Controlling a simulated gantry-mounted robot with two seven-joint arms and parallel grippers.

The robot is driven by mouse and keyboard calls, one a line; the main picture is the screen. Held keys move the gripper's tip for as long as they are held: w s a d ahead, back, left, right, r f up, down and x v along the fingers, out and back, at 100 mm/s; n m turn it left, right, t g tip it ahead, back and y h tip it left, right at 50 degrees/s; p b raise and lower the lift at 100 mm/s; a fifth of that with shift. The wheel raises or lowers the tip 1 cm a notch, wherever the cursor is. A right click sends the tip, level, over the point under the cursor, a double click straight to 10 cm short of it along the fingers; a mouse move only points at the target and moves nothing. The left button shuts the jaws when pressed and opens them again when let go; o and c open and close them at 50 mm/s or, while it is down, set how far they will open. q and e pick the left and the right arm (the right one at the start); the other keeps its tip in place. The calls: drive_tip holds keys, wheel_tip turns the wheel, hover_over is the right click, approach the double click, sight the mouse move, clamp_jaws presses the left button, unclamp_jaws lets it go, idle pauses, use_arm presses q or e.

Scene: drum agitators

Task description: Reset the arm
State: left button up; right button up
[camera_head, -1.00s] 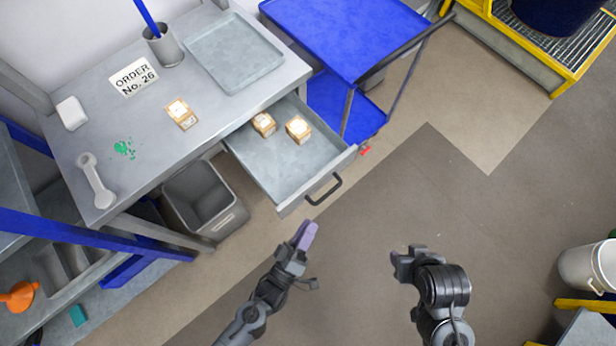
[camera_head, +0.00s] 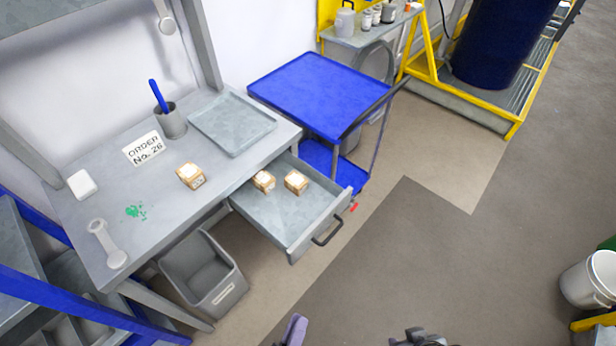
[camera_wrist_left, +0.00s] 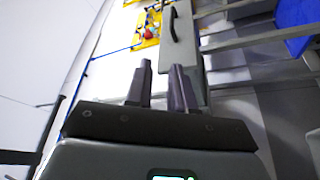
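My left gripper (camera_head: 293,331) shows only as a purple-grey fingertip at the bottom edge of the head view, in front of the open drawer and apart from it. In the left wrist view its two fingers (camera_wrist_left: 161,88) stand apart with a gap and nothing between them. My right gripper (camera_head: 418,338) shows only as a dark sliver at the bottom edge of the head view; its fingers cannot be made out. Most of both arms is out of the picture.
The grey workbench (camera_head: 100,225) has an open drawer (camera_head: 285,215) holding two small boxes; another box (camera_head: 191,176) is on top. A grey bin (camera_head: 203,272) stands below. A blue cart (camera_head: 320,95) is beside it. Open floor (camera_head: 430,270) lies to the right.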

use_arm(q)
drive_tip(key=w+a+r+m+g+y, duration=0.2)
drive_tip(key=w+a+r+g, duration=0.15)
drive_tip(key=a, duration=0.35)
drive_tip(key=w+a+r+m+g+y, duration=0.2)
drive_tip(key=w+a+r, duration=0.2)
drive_tip(key=w+a, duration=0.15)
drive_tip(key=s+a+f+m+g+y, duration=0.1)
drive_tip(key=s+a+m+g+y, duration=0.15)
drive_tip(key=s+g, duration=0.35)
drive_tip(key=s+a+f+m+g+y, duration=0.1)
drive_tip(key=s+a+m+g, duration=0.25)
drive_tip(key=s, duration=0.35)
wheel_tip(320, 180, up, 35)
drive_tip(key=p, duration=3.5)
use_arm(e)
wheel_tip(320, 180, up, 35)
use_arm(q)
wheel_tip(320, 180, down, 49)
drive_tip(key=b, duration=4.9)
drive_tip(key=shift+s+a, duration=0.25)
drive_tip(key=shift+a, duration=0.1)
use_arm(e)
wheel_tip(320, 180, down, 49)
